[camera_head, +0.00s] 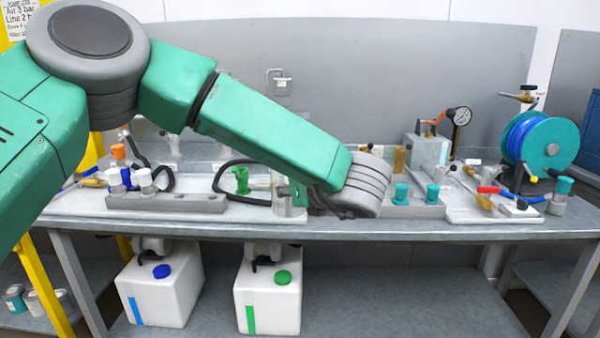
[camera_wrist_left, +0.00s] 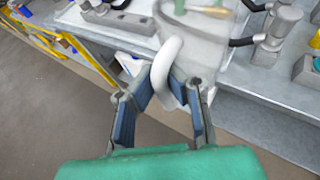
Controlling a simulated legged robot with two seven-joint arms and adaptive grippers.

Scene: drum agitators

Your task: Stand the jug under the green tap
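The jug is a pale vessel with a looped white handle. In the left wrist view the jug (camera_wrist_left: 195,32) is at the top, and its handle (camera_wrist_left: 168,68) runs between the fingers of my left gripper (camera_wrist_left: 167,82). The blue finger pads close in on both sides of the handle. In the head view the jug (camera_head: 287,201) shows partly at the bench's front edge, left of my wrist. My arm hides the rest of it and most of the gripper. A green tap handle (camera_head: 240,179) stands just left of the jug. My right gripper is not in view.
A grey rack (camera_head: 165,203) with white-capped fittings lies to the left. Teal-capped fittings (camera_head: 401,193), a gauge (camera_head: 460,116) and a blue hose reel (camera_head: 538,140) are to the right. White canisters with blue (camera_head: 180,285) and green (camera_head: 255,305) marks sit below the bench.

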